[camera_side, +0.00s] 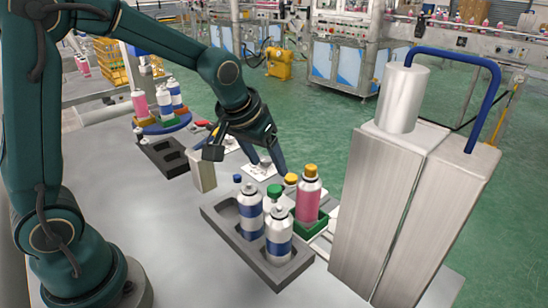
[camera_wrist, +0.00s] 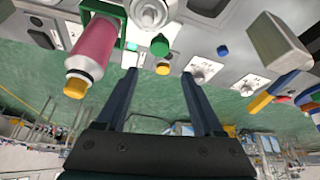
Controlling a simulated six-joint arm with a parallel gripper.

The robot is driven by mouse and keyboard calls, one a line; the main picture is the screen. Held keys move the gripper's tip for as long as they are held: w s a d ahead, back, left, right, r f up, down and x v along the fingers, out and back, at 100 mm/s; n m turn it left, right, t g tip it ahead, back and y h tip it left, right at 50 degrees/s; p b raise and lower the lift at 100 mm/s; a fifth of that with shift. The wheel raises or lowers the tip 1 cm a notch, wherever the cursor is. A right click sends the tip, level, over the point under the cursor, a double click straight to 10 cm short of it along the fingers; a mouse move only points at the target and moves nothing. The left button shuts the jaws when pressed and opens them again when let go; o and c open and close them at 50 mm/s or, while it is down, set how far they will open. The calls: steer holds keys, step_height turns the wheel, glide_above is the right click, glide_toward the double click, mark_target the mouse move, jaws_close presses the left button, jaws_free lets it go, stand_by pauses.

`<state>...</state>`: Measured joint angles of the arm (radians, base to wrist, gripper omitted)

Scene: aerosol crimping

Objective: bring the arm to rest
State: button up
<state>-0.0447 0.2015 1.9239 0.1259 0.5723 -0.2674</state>
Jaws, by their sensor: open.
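My gripper (camera_side: 268,166) is open and empty above the far side of the table, behind the cans. Its two spread fingers also show in the wrist view (camera_wrist: 159,73), with nothing between them. A pink can (camera_side: 307,203) with a yellow top stands in a green holder (camera_side: 316,227), right of my gripper; the pink can shows at upper left in the wrist view (camera_wrist: 92,48). Two white-and-blue cans (camera_side: 251,212) (camera_side: 279,238) stand in a grey tray (camera_side: 272,277). A green cap (camera_side: 274,190), a yellow cap (camera_side: 290,178) and a blue cap (camera_side: 238,178) are near my gripper.
A tall steel machine (camera_side: 375,205) with a blue pipe (camera_side: 470,60) stands close on the right. A beige block (camera_side: 203,172) and a dark empty tray (camera_side: 165,157) lie left of my gripper. A blue round stand (camera_side: 163,129) holds several cans. The table's front left is clear.

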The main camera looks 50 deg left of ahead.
steer(key=shift+m+t, duration=0.3)
steer(key=shift+t, duration=0.6)
steer(key=v, duration=0.6)
steer(key=s+v, duration=0.1)
steer(key=v, duration=0.2)
steer(key=shift+s+d, duration=0.25)
steer(key=shift+d, duration=0.05)
steer(key=s+d+f+m+g+h, duration=0.1)
steer(key=s+f+m, duration=0.1)
steer(key=s, duration=0.9)
steer(key=shift+d+f, duration=0.35)
steer(key=shift+f, duration=0.15)
